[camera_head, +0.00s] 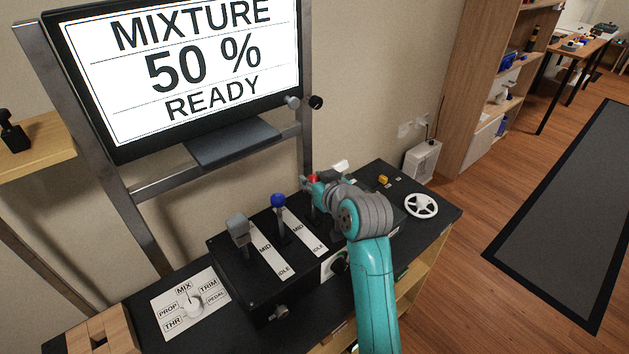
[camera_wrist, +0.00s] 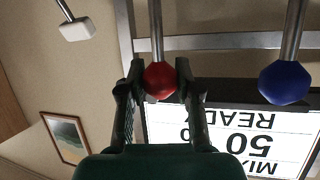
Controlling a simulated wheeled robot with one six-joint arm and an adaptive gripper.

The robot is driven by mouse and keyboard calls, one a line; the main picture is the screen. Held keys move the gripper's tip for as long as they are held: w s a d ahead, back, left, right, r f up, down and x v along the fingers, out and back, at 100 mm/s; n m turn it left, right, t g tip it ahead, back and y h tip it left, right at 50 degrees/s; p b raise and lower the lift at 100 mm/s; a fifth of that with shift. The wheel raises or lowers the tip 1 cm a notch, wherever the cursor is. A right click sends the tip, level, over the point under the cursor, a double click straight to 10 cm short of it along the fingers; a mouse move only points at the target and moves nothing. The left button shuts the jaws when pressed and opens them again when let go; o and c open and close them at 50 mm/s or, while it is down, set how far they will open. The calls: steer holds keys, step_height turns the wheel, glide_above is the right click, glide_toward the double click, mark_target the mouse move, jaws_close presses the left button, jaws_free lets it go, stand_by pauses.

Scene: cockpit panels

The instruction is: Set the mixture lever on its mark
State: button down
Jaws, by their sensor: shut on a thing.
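The mixture lever has a red knob (camera_head: 313,178), seen in the head view at the far right of the lever quadrant, partly hidden by my arm. In the wrist view the red knob (camera_wrist: 160,82) sits between my two fingers, on a grey rod. My gripper (camera_wrist: 160,76) is shut on this knob. In the head view my gripper (camera_head: 317,186) is small and partly covered by my arm, and the mark beside this lever is hidden. The screen (camera_head: 200,70) reads MIXTURE, 50 %, READY.
A blue-knobbed lever (camera_head: 278,200) and a grey-handled lever (camera_head: 239,228) stand left of the red one, beside strips marked MID and IDLE. A selector dial (camera_head: 193,306) lies front left. A white handwheel (camera_head: 421,206) is at the right. A white-ended lever (camera_wrist: 77,29) shows in the wrist view.

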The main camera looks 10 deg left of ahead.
steer(key=c, duration=0.8)
jaws_free()
steer(key=v, duration=1.2)
steer(key=shift+a+r, duration=0.1)
steer(key=s+d+f+m+t+h, duration=0.1)
steer(key=s+d+f+m+h, duration=0.15)
steer(key=s+d+f, duration=0.75)
steer(key=s+d+f+m+t+h, duration=0.25)
steer(key=s+d+f, duration=0.5)
steer(key=f, duration=0.45)
steer(key=s+d+r+h, duration=0.1)
steer(key=s+d, duration=0.1)
steer(key=s, duration=0.7)
steer(key=s+d+r+m+h, duration=0.1)
steer(key=s+d, duration=0.2)
steer(key=s, duration=0.6)
steer(key=s+d+r+m+h, duration=0.1)
steer(key=s+d, duration=0.2)
steer(key=s, duration=0.7)
steer(key=shift+r+t, duration=0.2)
steer(key=shift+t, duration=0.05)
